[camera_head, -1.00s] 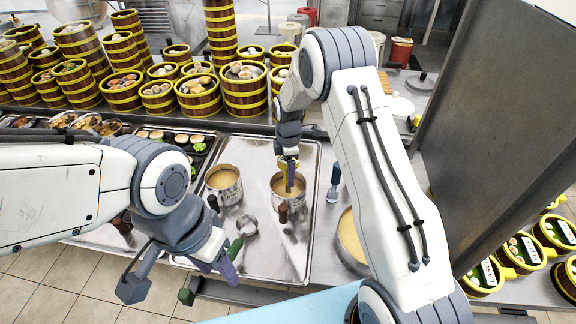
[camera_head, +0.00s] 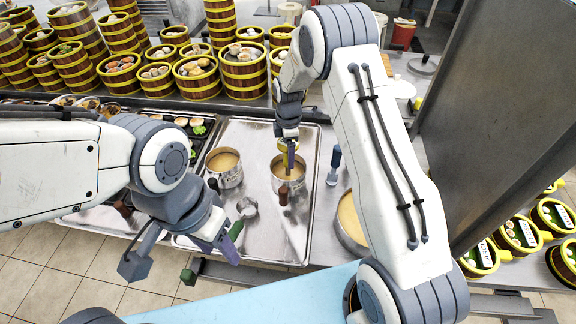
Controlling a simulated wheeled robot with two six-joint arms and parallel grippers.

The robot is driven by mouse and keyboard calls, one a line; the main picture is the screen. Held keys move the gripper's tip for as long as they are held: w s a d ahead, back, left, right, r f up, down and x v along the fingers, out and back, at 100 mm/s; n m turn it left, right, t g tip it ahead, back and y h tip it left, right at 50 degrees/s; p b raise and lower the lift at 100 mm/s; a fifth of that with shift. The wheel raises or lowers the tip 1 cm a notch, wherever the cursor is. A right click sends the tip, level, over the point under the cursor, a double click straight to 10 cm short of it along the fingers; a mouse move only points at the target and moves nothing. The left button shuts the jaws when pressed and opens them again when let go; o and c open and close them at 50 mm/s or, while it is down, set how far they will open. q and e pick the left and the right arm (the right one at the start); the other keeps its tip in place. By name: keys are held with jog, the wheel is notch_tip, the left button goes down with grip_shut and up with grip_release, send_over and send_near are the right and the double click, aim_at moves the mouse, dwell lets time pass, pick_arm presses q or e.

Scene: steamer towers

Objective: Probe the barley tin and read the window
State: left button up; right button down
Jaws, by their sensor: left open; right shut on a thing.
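Two round metal tins with tan contents stand on the steel tray: a left tin (camera_head: 224,178) with a dark handle and a right tin (camera_head: 288,184) with a brown handle. I cannot read a label or a window, so I cannot tell which holds barley. My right gripper (camera_head: 287,152) points down over the back of the right tin, shut on a small yellow thing (camera_head: 286,145), perhaps a probe. Its lower end is hidden by the finger and tin. My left gripper (camera_head: 181,257) is open and empty at the tray's front left edge.
A blue-handled tool (camera_head: 334,165) stands at the tray's right edge. A larger tan-filled pot (camera_head: 344,236) is partly behind my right arm. Steamer towers (camera_head: 243,75) line the back. A grey panel (camera_head: 495,120) rises at right.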

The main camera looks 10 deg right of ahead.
jog(key=shift+r, duration=0.1)
jog(key=shift+r+p, duration=4.65)
jog(key=shift+r, duration=1.85)
